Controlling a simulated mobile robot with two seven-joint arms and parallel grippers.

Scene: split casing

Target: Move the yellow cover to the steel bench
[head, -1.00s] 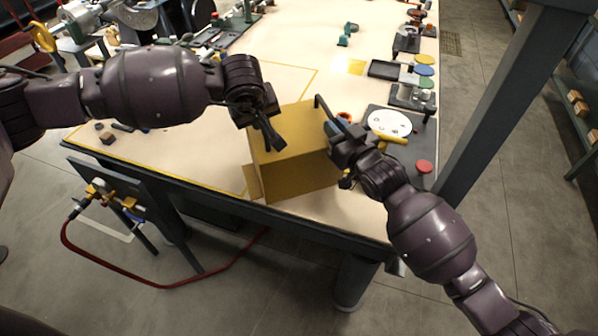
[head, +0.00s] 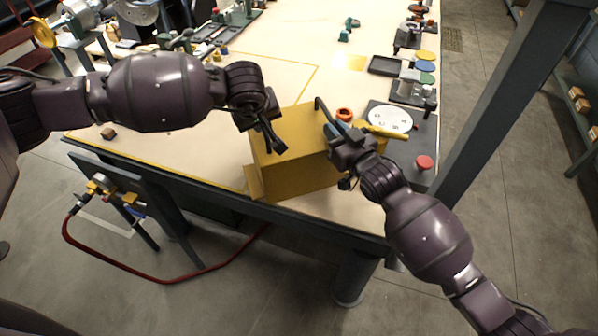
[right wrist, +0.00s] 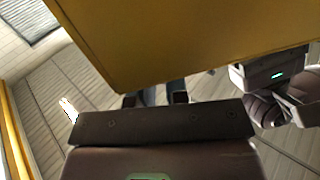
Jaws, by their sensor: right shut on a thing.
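The yellow cover (head: 300,165) is a large box shape near the front edge of a pale-topped bench (head: 185,155) in the head view. Its lower edge overlaps the bench edge in the picture. My right gripper (head: 335,130) is shut on the cover's right side; its fingertips are partly hidden. My left gripper (head: 275,143) is at the cover's upper left edge; whether its jaws are shut on it cannot be told. In the right wrist view the cover (right wrist: 190,40) fills the top, above my right gripper (right wrist: 155,98).
A dark plate with a white disc (head: 390,118) and a red button (head: 424,162) lies right of the cover. An orange ring (head: 344,114) is close behind it. A dark post (head: 490,110) stands at the right. A red hose (head: 150,279) hangs at the front left.

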